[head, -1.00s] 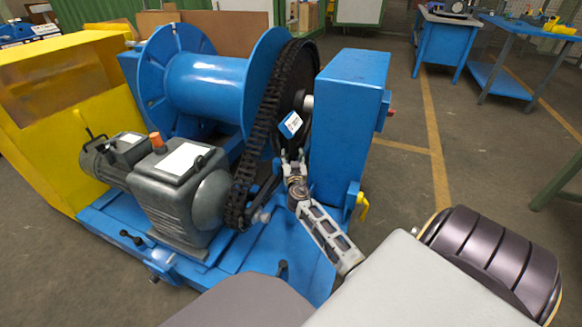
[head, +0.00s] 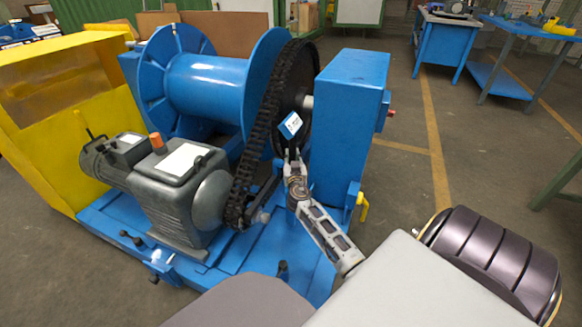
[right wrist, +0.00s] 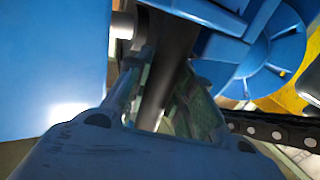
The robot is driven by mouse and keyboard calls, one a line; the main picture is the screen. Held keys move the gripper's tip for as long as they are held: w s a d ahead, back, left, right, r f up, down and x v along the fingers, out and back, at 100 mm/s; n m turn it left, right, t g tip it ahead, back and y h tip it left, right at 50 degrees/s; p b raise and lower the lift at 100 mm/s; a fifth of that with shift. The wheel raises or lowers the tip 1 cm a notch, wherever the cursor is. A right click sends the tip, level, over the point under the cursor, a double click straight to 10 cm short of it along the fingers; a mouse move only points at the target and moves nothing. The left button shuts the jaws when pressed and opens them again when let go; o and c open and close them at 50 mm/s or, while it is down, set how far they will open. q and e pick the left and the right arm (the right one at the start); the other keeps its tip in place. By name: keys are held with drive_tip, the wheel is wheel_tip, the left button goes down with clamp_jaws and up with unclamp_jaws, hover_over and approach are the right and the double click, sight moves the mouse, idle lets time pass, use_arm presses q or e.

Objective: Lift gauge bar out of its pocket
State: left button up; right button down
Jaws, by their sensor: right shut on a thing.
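My right gripper (head: 294,157) reaches up in front of the large dark sprocket (head: 305,102), just below a small blue-and-white square (head: 291,126). In the right wrist view, its two fingers (right wrist: 165,98) stand on either side of a dark, narrow strip. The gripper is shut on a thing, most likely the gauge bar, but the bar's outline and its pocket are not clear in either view. My left gripper is not in view.
The black chain (head: 268,130) runs close on the left of my right gripper. The blue housing (head: 348,130) stands close on its right. The blue drum (head: 206,84) and grey motor (head: 180,195) are farther left. Open floor lies to the right.

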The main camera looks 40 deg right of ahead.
sight(293, 145)
drive_tip(key=shift+r, duration=0.25)
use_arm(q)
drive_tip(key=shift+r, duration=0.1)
use_arm(e)
drive_tip(key=shift+r, duration=0.15)
drive_tip(key=shift+w+r+p, duration=0.1)
drive_tip(key=shift+r+p, duration=0.75)
drive_tip(key=shift+r, duration=0.55)
wheel_tip(293, 145, up, 4)
drive_tip(key=shift+f+p, duration=0.25)
drive_tip(key=shift+p, duration=0.6)
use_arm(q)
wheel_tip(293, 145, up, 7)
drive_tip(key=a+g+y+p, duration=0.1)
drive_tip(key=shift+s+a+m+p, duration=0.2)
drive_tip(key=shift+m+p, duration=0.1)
use_arm(e)
drive_tip(key=shift+r, duration=1.65)
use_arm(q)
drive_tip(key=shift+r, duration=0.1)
